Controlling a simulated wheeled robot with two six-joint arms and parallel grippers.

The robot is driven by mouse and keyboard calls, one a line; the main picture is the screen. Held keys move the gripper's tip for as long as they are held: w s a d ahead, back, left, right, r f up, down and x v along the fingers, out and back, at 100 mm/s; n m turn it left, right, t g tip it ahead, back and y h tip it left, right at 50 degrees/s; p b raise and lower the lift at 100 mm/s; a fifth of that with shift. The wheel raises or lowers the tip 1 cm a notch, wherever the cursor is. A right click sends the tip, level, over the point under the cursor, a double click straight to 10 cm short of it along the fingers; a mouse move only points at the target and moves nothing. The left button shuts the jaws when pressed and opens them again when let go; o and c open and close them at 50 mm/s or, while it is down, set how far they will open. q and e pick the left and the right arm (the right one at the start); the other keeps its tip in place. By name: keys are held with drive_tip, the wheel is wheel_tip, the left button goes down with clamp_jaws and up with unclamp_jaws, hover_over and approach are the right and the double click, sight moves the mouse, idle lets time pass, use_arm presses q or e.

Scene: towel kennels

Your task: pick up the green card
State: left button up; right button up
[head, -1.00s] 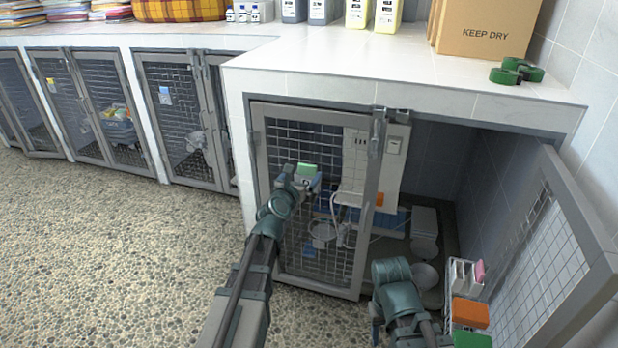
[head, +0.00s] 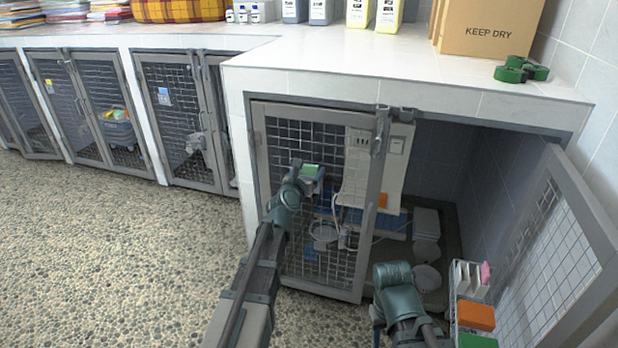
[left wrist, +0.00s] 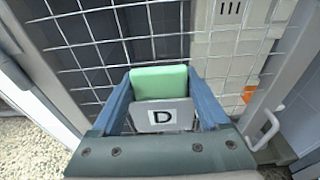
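The green card (left wrist: 159,80) stands upright behind a grey plate marked D (left wrist: 163,116), in front of the wire mesh of the kennel door. The card also shows in the head view (head: 311,168), at the upper middle of the left-hand door. My left gripper (left wrist: 160,88) is at the card, with one blue finger on each side of it. The fingers look apart, close to the card's side edges; I cannot see clear contact. The card's lower part is hidden by the plate. My right arm shows low in the head view, but its gripper does not show.
The mesh door (head: 362,265) under the counter (head: 340,65) is close in front of my left gripper. The right-hand door (head: 575,250) stands open. A caddy (head: 453,290) with an orange box (head: 474,315) stands near it. Green rolls (head: 522,69) lie on the counter.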

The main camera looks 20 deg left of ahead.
use_arm(q)
drive_tip(key=c, duration=0.8)
drive_tip(key=shift+r, duration=0.1)
use_arm(e)
drive_tip(key=shift+r, duration=0.1)
